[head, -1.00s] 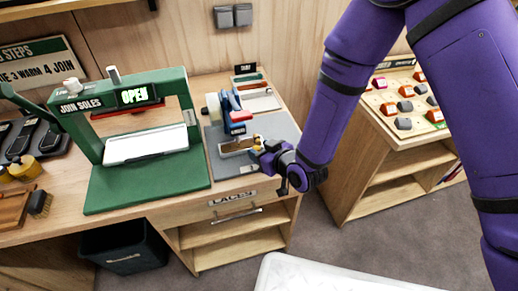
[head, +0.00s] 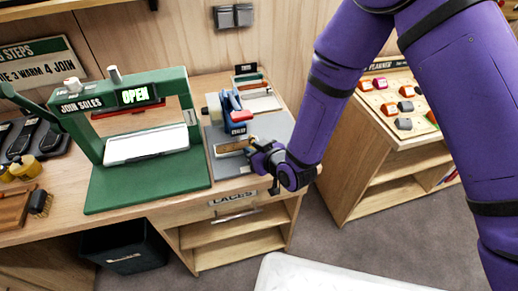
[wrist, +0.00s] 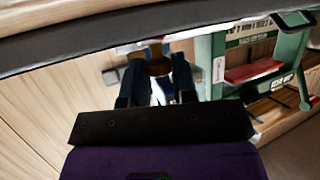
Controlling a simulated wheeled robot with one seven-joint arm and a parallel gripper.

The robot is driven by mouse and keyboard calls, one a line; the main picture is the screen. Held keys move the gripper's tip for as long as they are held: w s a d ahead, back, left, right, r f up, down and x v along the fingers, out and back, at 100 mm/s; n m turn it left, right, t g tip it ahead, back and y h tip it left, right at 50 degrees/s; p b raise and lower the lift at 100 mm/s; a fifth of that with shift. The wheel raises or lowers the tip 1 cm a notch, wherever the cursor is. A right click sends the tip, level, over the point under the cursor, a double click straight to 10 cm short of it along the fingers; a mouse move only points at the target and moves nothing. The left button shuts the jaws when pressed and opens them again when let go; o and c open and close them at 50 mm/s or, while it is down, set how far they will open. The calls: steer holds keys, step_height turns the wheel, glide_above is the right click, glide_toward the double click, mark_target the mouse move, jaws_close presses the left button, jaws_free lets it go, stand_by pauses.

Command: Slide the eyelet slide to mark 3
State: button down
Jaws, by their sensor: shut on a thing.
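The eyelet press (head: 235,116), blue with a red part, stands on a grey mat on the bench in the head view. The slide's tan piece (head: 230,148) lies low at the front of the press. My gripper (head: 252,149) is at the right end of that piece, with my arm reaching in from the right. In the wrist view my gripper (wrist: 157,66) is shut on a small brownish part between its fingertips, which I take to be the eyelet slide's knob. My gripper hides part of the slide. I cannot read the marks.
A green sole-joining press (head: 140,130) showing OPEN stands left of the eyelet press. The grey mat (head: 275,125) has bare room to the right. A drawer marked LACES (head: 235,200) is below the bench front. A planner board (head: 400,105) stands farther right.

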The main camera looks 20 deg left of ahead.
steer(key=shift+s+a, duration=0.35)
steer(key=shift+a, duration=0.2)
steer(key=shift+r, duration=0.1)
steer(key=c, duration=1)
jaws_free()
steer(key=shift+s, duration=0.1)
steer(key=v, duration=1)
steer(key=shift+s+d, duration=0.2)
steer(key=shift+d, duration=0.1)
